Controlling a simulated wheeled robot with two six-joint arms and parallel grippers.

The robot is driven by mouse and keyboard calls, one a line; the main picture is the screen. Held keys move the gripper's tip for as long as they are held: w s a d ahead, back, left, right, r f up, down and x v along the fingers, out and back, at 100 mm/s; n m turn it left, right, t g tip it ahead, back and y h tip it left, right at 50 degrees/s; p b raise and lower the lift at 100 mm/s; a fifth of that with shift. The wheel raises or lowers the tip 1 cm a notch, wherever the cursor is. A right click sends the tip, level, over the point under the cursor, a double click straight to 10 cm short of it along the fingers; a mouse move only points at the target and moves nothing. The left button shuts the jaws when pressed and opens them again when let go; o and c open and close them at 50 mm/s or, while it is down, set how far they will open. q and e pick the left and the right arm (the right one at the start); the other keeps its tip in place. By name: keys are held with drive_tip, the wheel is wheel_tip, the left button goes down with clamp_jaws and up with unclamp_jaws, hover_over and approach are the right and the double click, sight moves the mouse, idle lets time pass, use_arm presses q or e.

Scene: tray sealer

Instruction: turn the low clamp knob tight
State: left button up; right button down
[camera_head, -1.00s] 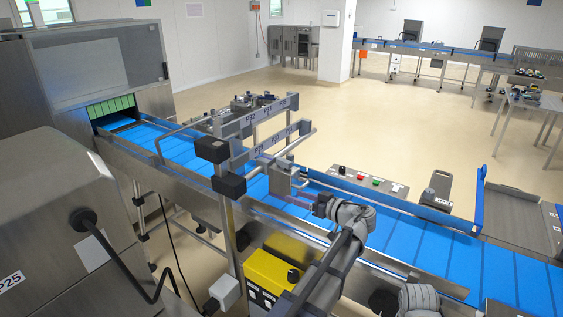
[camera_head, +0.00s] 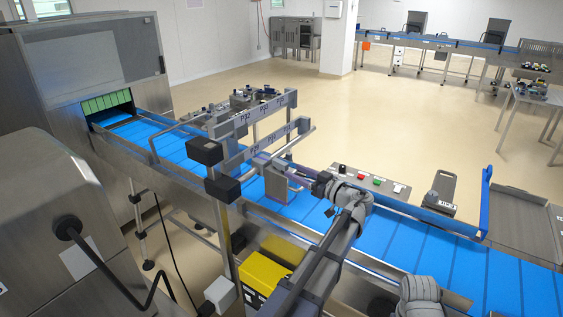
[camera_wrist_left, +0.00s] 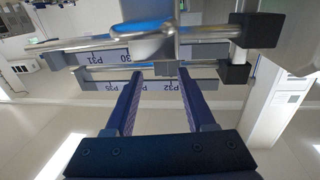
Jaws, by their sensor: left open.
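My left gripper (camera_head: 276,161) reaches in over the conveyor, its fingers at the labelled rail frame (camera_head: 262,112). In the left wrist view the two fingers of my left gripper (camera_wrist_left: 160,76) are apart, with nothing held between them. A rail labelled P32 (camera_wrist_left: 150,86) crosses just beyond the fingertips. A shiny rounded metal part (camera_wrist_left: 142,40) on a short post sits further up in that view. I cannot tell for sure which part is the low clamp knob. A metal plate (camera_head: 277,186) hangs beneath the frame. My right gripper is out of view.
The blue conveyor belt (camera_head: 410,238) runs from the tunnel to the lower right. Black end blocks (camera_head: 205,150) stick out from the frame on the left. A yellow box (camera_head: 262,272) stands below the belt. A button panel (camera_head: 368,180) lies along the far side.

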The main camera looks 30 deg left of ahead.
sight(280, 161)
use_arm(q)
drive_tip(key=shift+a+r, duration=0.1)
drive_tip(key=shift+a, duration=0.4)
drive_tip(key=x, duration=0.6)
drive_tip(key=shift+w+a, duration=0.2)
drive_tip(key=shift+a, duration=0.15)
drive_tip(key=shift+c, duration=0.3)
clamp_jaws()
